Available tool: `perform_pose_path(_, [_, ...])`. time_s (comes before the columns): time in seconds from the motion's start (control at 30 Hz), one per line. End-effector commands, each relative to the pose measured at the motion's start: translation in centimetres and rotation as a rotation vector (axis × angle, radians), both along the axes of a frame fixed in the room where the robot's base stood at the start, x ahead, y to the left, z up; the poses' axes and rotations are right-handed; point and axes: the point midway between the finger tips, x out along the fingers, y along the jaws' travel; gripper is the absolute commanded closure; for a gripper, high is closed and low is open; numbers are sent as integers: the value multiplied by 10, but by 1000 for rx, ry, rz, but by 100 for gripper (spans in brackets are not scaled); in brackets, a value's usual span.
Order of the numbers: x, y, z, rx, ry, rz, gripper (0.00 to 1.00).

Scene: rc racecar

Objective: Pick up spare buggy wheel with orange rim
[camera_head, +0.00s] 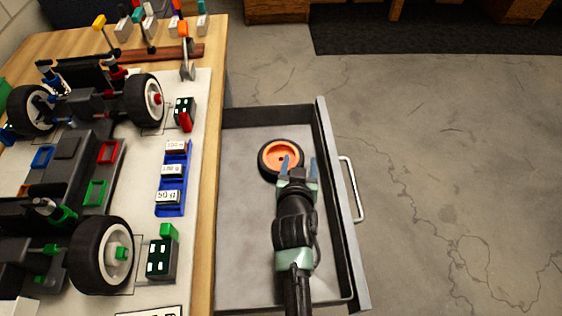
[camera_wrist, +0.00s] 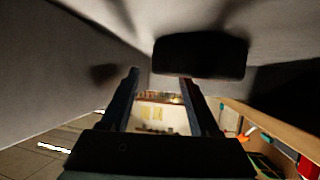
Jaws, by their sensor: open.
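The spare wheel (camera_head: 278,155), with a black tyre and an orange rim, lies in the far part of the open grey drawer (camera_head: 245,225). In the wrist view the wheel (camera_wrist: 200,54) shows as a dark tyre seen edge-on, beyond and to the right of the middle of the fingers. My gripper (camera_head: 299,166) is open and empty at the wheel's near right side. In the head view its left finger overlaps the rim and its right finger is to the right of the tyre. I cannot tell whether a finger touches it. Both fingers of my gripper (camera_wrist: 160,78) show apart in the wrist view.
The drawer's right wall (camera_head: 338,200) with its handle (camera_head: 352,190) is close beside my arm. The wooden workbench (camera_head: 208,190) stands left, with a large buggy (camera_head: 75,160), a blue weight tray (camera_head: 173,180) and tools. The rest of the drawer floor is bare.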

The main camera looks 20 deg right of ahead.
Motion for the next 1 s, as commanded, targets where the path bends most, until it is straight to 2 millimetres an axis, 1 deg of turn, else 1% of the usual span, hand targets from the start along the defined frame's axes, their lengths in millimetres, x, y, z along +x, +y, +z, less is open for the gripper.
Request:
perform_pose_path(0.1, [4,-2,-2,1,0,0,38])
perform_pose_path(0.27, [4,-2,-2,1,0,0,38])
perform_pose_path(0.3, [4,-2,-2,1,0,0,40])
perform_pose_path(0.37, [4,-2,-2,1,0,0,50])
perform_pose_path(0.4, [4,-2,-2,1,0,0,58])
perform_pose_path(0.47, [4,-2,-2,1,0,0,68])
perform_pose_path(0.5, [4,-2,-2,1,0,0,76])
perform_pose_path(0.63, [4,-2,-2,1,0,0,99])
perform_pose_path(1.0, [4,-2,-2,1,0,0,100])
